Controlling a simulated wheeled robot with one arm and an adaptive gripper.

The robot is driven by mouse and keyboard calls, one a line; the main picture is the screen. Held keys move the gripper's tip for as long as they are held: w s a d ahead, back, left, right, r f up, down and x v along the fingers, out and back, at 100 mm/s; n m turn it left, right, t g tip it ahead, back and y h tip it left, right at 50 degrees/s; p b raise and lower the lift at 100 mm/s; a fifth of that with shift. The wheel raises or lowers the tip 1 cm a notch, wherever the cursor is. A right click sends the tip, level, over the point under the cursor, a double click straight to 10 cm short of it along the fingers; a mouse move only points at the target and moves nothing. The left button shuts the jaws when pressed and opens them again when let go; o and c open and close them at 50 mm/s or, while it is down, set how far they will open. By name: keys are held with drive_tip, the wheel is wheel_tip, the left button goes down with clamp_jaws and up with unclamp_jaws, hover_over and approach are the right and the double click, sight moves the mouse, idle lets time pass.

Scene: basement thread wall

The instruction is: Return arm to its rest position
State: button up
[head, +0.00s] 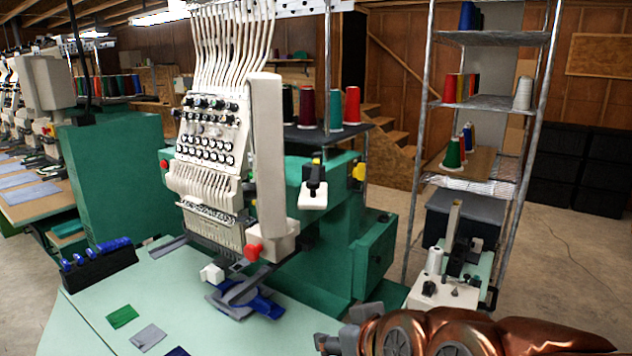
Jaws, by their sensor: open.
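My copper-coloured arm reaches in from the lower right corner, low over the front right edge of the mint-green table (85,318). My gripper (326,343) is the grey part at its left end, cut off by the bottom edge of the picture. It is open, and nothing shows in it. It is apart from the embroidery machine (225,130) and to the right of the blue hoop piece (262,305) below the machine's head.
A black holder with blue spools (98,262) stands at the table's left. Green (122,317) and grey (148,337) patches lie in front. A metal shelf (487,102) with thread cones and a small winder (447,290) stand right. Concrete floor (570,255) is open at far right.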

drive_tip(key=s+d+f+m+g+h, duration=0.2)
drive_tip(key=s+d+f+g, duration=0.3)
drive_tip(key=s, duration=0.4)
drive_tip(key=s+d+f+m+g+h, duration=0.2)
drive_tip(key=s+d+f+g, duration=0.3)
drive_tip(key=s+d+f, duration=0.2)
drive_tip(key=s+d, duration=0.2)
drive_tip(key=shift+s+d+f+g, duration=0.2)
drive_tip(key=shift+s+f+g, duration=0.1)
drive_tip(key=shift+s, duration=0.1)
idle(0.4)
